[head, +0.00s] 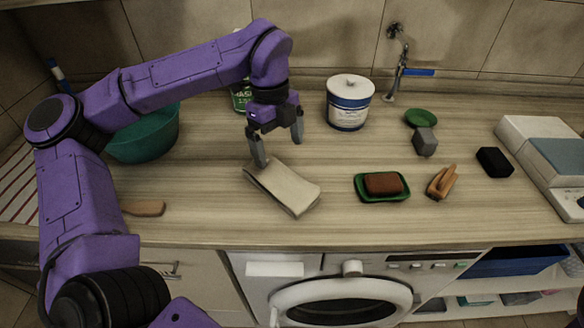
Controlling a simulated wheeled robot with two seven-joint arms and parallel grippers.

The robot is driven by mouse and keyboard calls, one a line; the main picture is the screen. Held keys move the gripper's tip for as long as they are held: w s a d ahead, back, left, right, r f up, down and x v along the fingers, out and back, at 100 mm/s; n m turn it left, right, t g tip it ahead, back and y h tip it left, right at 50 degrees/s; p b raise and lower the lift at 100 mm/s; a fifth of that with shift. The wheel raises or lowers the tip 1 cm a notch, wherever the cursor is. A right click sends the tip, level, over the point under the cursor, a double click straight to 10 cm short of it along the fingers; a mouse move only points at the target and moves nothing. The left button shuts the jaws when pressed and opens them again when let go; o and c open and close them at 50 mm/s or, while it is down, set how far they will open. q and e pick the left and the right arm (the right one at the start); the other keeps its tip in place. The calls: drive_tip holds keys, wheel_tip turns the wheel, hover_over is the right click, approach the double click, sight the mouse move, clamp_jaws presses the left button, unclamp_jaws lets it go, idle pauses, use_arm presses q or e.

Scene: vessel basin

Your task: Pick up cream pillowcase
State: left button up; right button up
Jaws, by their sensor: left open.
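The cream pillowcase (288,187) lies folded flat on the wooden counter, left of a green soap dish. My left gripper (279,148) is open and empty, with its fingers pointing down just above and behind the pillowcase's back edge. The left fingertip is close to the pillowcase's back left corner; I cannot tell whether it touches. My right gripper is not in view.
A brown soap bar sits in the green dish (362,196). A wooden peg-like item (441,182), a grey block (425,142) and a black block (494,161) lie to the right. A white tub (348,117) stands behind, a teal basin (150,137) at left. The counter's front edge is close.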

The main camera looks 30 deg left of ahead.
sight(279, 175)
use_arm(q)
drive_tip(key=s+f, duration=0.2)
drive_tip(key=f, duration=0.1)
drive_tip(key=shift+s+p, duration=0.2)
drive_tip(key=shift+p, duration=0.1)
drive_tip(key=f, duration=0.1)
drive_tip(key=w+f+p, duration=0.1)
drive_tip(key=f, duration=0.3)
drive_tip(key=shift+w+d, duration=0.15)
drive_tip(key=shift+w, duration=0.2)
drive_tip(key=shift+s+f, duration=0.1)
drive_tip(key=shift+f, duration=0.2)
drive_tip(key=shift+s+r, duration=0.1)
drive_tip(key=shift+s, duration=0.15)
drive_tip(key=shift+w, duration=0.1)
drive_tip(key=c, duration=1.1)
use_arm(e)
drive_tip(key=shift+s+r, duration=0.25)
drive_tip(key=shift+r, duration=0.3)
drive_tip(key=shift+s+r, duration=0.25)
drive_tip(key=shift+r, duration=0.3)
